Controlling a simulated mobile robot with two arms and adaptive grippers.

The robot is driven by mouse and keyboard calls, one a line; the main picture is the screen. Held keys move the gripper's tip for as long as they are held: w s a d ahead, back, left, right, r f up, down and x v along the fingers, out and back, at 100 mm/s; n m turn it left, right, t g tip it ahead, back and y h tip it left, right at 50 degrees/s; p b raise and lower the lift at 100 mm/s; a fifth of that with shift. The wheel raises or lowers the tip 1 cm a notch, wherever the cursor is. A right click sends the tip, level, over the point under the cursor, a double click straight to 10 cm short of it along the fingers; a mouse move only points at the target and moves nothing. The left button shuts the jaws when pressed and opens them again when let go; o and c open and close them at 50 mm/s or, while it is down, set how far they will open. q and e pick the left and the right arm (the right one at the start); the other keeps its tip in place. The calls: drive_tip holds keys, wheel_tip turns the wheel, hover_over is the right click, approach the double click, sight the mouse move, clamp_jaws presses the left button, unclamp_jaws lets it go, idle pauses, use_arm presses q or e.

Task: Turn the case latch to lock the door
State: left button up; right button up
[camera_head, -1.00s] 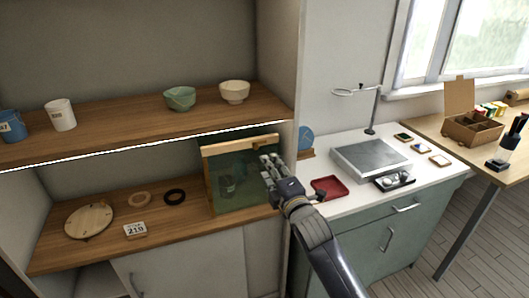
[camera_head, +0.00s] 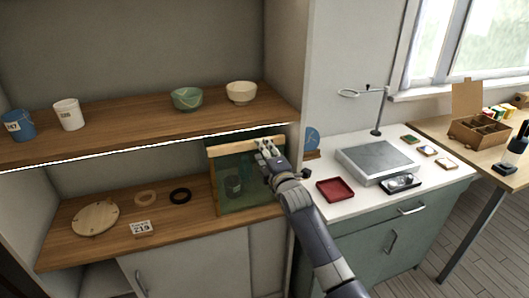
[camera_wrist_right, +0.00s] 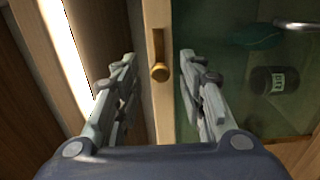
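The display case (camera_head: 243,180) stands on the lower shelf at its right end, with a wood frame and a greenish glass door. In the right wrist view the brass latch (camera_wrist_right: 160,72) sits on the door's wooden edge, its bar upright with a round knob at the lower end. My right gripper (camera_head: 268,148) is at the upper right of the case front. In the right wrist view its two fingers (camera_wrist_right: 157,75) are apart, one on each side of the latch, and do not appear to touch it. A dark labelled jar (camera_wrist_right: 275,80) shows behind the glass. My left gripper is not in view.
The lower shelf also holds a round wooden disc (camera_head: 96,218), a pale ring (camera_head: 145,198), a black ring (camera_head: 180,196) and a 219 card (camera_head: 141,228). A red tray (camera_head: 335,190) lies on the white counter to the right. The shelf's side wall (camera_head: 281,60) stands close to my right arm.

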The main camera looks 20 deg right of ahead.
clamp_jaws()
drive_tip(key=shift+m, duration=0.3)
drive_tip(key=shift+f+m+p, duration=0.1)
drive_tip(key=shift+m+p, duration=1.55)
drive_tip(key=shift+m, duration=6.95)
unclamp_jaws()
